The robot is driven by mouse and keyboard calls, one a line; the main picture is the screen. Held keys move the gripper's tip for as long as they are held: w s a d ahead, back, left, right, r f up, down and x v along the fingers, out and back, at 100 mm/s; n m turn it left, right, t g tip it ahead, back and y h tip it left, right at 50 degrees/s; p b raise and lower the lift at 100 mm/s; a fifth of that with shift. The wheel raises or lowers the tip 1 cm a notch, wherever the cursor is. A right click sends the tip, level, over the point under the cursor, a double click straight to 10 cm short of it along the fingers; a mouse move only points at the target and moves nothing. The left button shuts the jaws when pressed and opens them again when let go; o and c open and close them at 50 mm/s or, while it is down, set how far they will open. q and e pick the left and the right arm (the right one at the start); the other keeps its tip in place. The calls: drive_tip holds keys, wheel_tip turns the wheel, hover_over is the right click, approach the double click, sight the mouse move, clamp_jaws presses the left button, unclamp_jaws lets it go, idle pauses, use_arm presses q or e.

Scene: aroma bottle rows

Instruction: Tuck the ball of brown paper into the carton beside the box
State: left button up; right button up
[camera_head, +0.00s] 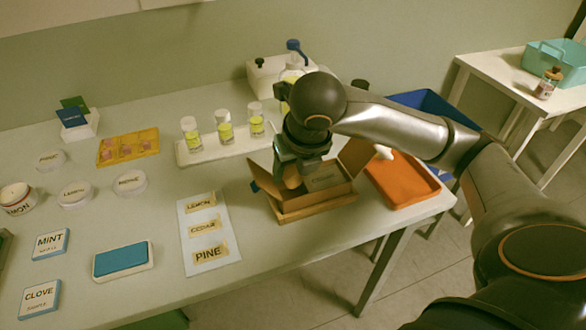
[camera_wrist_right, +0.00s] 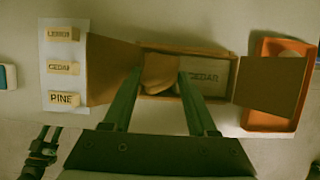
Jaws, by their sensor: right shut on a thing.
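The open carton (camera_head: 318,207) stands near the table's right front edge with its flaps spread. A white box labelled CEDAR (camera_head: 323,180) lies in its right part; the box also shows in the wrist view (camera_wrist_right: 207,76). The ball of brown paper (camera_wrist_right: 160,73) is at the carton's left part beside the box, between the fingertips of my right gripper (camera_wrist_right: 156,78). My right gripper points down and is shut on the ball. Whether the ball touches the carton's floor is hidden. A dark jointed part, probably my left gripper (camera_wrist_right: 45,140), shows at the wrist view's lower left.
An orange tray (camera_head: 402,180) with a white item stands right of the carton. A label sheet (camera_head: 211,262) reading LEMON, CEDAR and PINE lies to the left. Yellow-labelled bottles (camera_head: 225,130) stand in a row behind. A blue bin (camera_head: 430,105) is beyond the table's right edge.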

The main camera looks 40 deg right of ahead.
drive_tip(key=shift+f+b, duration=0.3)
drive_tip(key=shift+b, duration=0.05)
idle(0.3)
drive_tip(key=o, duration=1.4)
drive_tip(key=shift+c, duration=0.2)
